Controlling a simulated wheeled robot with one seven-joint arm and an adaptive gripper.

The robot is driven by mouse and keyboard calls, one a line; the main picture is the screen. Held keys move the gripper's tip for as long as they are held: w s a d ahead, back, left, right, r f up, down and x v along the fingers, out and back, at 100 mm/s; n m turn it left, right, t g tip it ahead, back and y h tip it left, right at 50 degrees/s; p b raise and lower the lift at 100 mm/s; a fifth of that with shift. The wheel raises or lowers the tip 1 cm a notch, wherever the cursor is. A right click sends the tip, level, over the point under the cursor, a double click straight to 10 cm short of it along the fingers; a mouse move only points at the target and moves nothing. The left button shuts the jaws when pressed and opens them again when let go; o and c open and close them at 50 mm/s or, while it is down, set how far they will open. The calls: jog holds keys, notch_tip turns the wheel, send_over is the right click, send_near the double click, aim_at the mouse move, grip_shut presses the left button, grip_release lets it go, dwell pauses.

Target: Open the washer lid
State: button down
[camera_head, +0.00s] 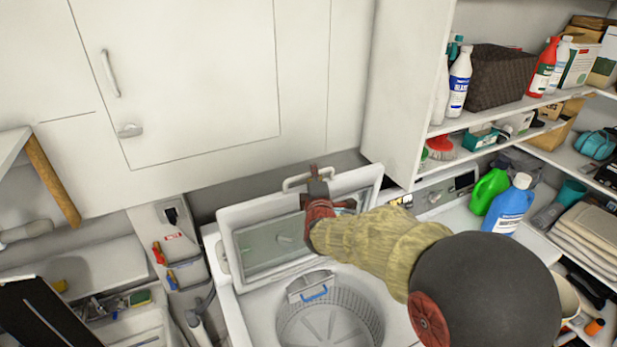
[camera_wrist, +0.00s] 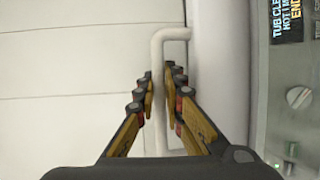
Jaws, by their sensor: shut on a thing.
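The washer lid (camera_head: 238,212) is raised in the head view and stands steeply tilted over the back of the washer, with a window in its middle. The washer's round tub (camera_head: 375,315) shows open below it. My gripper (camera_head: 318,188) is at the lid's top edge, shut on the white lid handle (camera_head: 294,182). In the wrist view, the fingers of my gripper (camera_wrist: 162,82) sit on both sides of the handle bar (camera_wrist: 172,34). My arm hides part of the lid and the washer's right side.
White cabinets (camera_head: 190,70) stand close behind the raised lid. Shelves at the right hold bottles, boxes and a dark basket (camera_head: 497,78). A green jug (camera_head: 488,190) and a blue bottle (camera_head: 508,205) stand right of the washer. A sink area (camera_head: 155,318) lies at the left.

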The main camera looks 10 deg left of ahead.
jog(key=shift+s+d+f+b, duration=0.15)
jog(key=shift+s+d+b, duration=0.25)
jog(key=shift+s, duration=0.15)
jog(key=shift+s+d+f+b, duration=0.15)
jog(key=shift+s+d+b, duration=0.25)
jog(key=shift+s, duration=0.1)
jog(key=c, duration=2.1)
grip_release()
jog(key=shift+c, duration=0.2)
jog(key=shift+r, duration=0.1)
jog(key=f+v, duration=0.1)
jog(key=v, duration=1)
jog(key=shift+s+r, duration=0.3)
jog(key=shift+s, duration=0.15)
jog(key=shift+d, duration=0.1)
